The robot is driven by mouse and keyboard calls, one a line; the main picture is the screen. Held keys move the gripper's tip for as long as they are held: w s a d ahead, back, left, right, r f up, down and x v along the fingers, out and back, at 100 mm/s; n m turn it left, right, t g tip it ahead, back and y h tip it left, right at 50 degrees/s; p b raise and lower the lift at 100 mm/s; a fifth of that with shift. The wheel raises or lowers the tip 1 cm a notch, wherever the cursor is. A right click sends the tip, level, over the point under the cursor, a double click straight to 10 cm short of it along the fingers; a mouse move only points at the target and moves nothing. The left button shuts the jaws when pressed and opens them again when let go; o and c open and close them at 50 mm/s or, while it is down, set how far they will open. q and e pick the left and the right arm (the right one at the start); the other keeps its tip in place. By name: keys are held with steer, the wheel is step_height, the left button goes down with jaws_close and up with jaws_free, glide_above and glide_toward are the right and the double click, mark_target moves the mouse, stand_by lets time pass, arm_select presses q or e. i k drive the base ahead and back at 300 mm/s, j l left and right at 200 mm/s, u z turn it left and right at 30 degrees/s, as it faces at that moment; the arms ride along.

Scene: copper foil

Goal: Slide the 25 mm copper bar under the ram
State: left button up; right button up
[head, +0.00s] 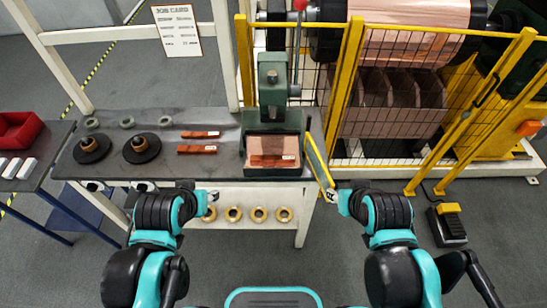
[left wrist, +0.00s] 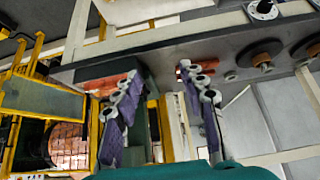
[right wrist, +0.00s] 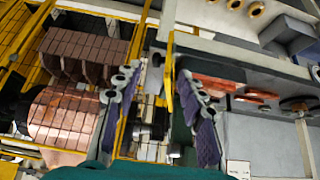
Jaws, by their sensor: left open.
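Three copper bars with white labels are in the head view; the labels are too small to read, so I cannot tell which is the 25 mm one. One bar (head: 271,161) lies flat on the bed of the green press (head: 273,110), at the front below the ram (head: 272,78). Two others, a rear bar (head: 198,134) and a front bar (head: 195,150), lie on the bench left of the press. My left gripper (head: 213,197) is open and empty in front of the bench. My right gripper (head: 331,196) is open and empty, right of the bench; its fingers stand apart in the right wrist view (right wrist: 155,90).
A yellow-framed guard panel (head: 319,167) stands swung out at the press's right, close to my right gripper. Two black discs (head: 141,148) sit at the bench's left. Brass rings (head: 258,214) lie on the lower shelf. A yellow mesh fence (head: 400,110) bounds the right.

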mark_target(254, 158)
steer(key=l+u, duration=0.15)
steer(key=l, duration=0.3)
steer(key=l+u, duration=0.2)
steer(key=l, duration=0.25)
steer(key=k+l+u, duration=0.15)
steer(key=l, duration=0.3)
steer(key=k+l+u, duration=0.15)
steer(key=l, duration=0.3)
steer(key=i, duration=0.05)
